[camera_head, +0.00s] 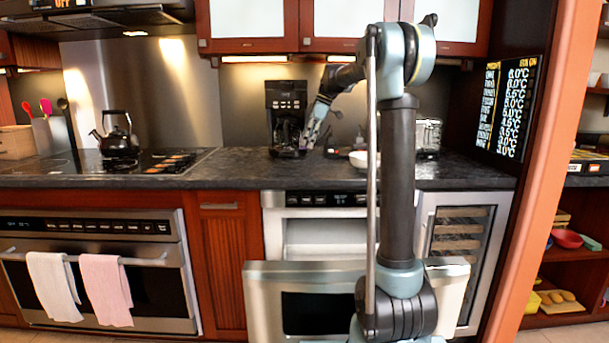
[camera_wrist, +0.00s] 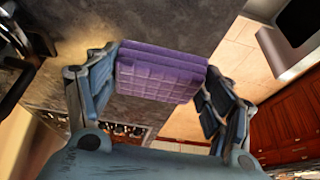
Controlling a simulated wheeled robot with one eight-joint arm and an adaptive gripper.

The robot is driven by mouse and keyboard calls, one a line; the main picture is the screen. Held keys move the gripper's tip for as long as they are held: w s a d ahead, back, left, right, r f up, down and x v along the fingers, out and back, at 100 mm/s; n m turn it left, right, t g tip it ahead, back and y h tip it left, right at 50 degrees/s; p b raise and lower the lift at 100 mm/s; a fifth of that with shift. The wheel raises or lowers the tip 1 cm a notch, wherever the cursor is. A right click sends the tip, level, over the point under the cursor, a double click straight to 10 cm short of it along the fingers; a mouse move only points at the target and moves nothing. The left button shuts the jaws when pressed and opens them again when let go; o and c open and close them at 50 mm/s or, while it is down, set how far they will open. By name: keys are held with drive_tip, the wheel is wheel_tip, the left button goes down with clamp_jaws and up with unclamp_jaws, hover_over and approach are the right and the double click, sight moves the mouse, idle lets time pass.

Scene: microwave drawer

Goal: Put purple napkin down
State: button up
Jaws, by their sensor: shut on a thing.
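The purple napkin (camera_wrist: 160,75) is a folded, layered block with a quilted surface. In the wrist view it sits between the two fingers of my gripper (camera_wrist: 157,70), which is shut on it. Dark stone counter shows behind it. In the head view my gripper (camera_head: 312,138) is low over the back of the counter, just right of the black coffee maker. I cannot make out the napkin in the head view, nor whether it touches the counter.
The black coffee maker (camera_head: 286,115) is close on the left of my gripper. A white bowl (camera_head: 357,161) and a toaster (camera_head: 428,135) stand to the right. The microwave drawer (camera_head: 262,295) below is pulled out. Counter (camera_head: 235,168) left of the coffee maker is clear.

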sight(303, 172)
drive_tip(key=shift+a, duration=0.15)
drive_tip(key=shift+f, duration=0.3)
wheel_tip(303, 172, down, 10)
drive_tip(key=shift+s+r, duration=0.1)
drive_tip(key=shift+r, duration=0.15)
drive_tip(key=o, duration=1.2)
drive_tip(key=v, duration=1.2)
